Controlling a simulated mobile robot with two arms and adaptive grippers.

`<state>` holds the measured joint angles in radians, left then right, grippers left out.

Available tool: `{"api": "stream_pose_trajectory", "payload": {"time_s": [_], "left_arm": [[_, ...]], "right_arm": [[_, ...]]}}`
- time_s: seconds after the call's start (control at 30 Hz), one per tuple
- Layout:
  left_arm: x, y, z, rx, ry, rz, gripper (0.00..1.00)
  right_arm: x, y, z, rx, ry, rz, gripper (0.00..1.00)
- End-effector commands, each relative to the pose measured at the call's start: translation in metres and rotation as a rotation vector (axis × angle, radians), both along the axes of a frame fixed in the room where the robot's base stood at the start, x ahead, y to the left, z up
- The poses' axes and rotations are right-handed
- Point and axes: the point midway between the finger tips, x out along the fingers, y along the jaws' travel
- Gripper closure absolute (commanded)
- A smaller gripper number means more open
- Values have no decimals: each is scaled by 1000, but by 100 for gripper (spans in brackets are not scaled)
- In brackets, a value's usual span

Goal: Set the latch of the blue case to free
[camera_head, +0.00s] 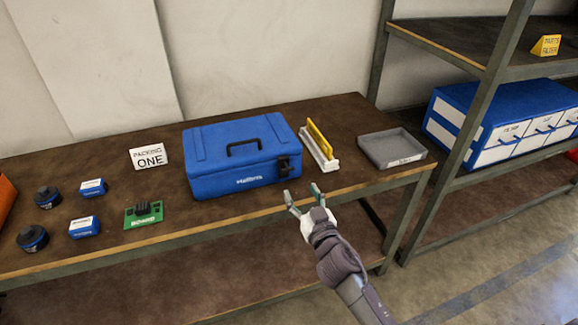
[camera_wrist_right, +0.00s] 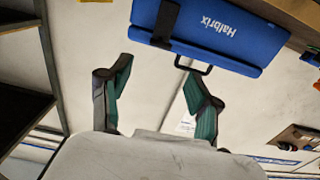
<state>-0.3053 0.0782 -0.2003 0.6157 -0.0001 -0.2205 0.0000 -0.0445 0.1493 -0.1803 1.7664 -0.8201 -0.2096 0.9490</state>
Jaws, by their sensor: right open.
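The blue case (camera_head: 232,158) stands closed on the brown workbench, with a black handle on its lid. Its black latch (camera_head: 284,168) is on the front face near the right end. Which position the latch is set to I cannot tell. My right gripper (camera_head: 301,191) is open and empty, in front of the bench edge and just short of the latch. In the right wrist view, the case (camera_wrist_right: 225,35) and latch (camera_wrist_right: 164,24) show beyond the open fingers (camera_wrist_right: 154,70). My left gripper is not in view.
The workbench (camera_head: 110,234) holds a yellow-and-white rack (camera_head: 320,147) and a grey tray (camera_head: 391,148) right of the case. A green board (camera_head: 144,214), small blue boxes, dark round parts and a "PACKING ONE" sign (camera_head: 149,156) are left. A metal shelf (camera_head: 452,150) stands at right.

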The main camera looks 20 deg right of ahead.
Motion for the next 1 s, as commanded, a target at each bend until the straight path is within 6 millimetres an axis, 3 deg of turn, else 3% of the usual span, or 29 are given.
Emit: {"api": "stream_pose_trajectory", "payload": {"time_s": [0.3, 0.5, 0.93, 1.0], "left_arm": [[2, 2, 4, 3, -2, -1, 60], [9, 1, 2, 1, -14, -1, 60], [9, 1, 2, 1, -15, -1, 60], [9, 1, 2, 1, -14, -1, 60]], "right_arm": [[70, 2, 0, 0, 0, -1, 38], [98, 3, -1, 1, 1, -1, 38], [109, 4, 0, 0, 1, 0, 38], [109, 4, 0, 0, 2, 0, 46]]}}
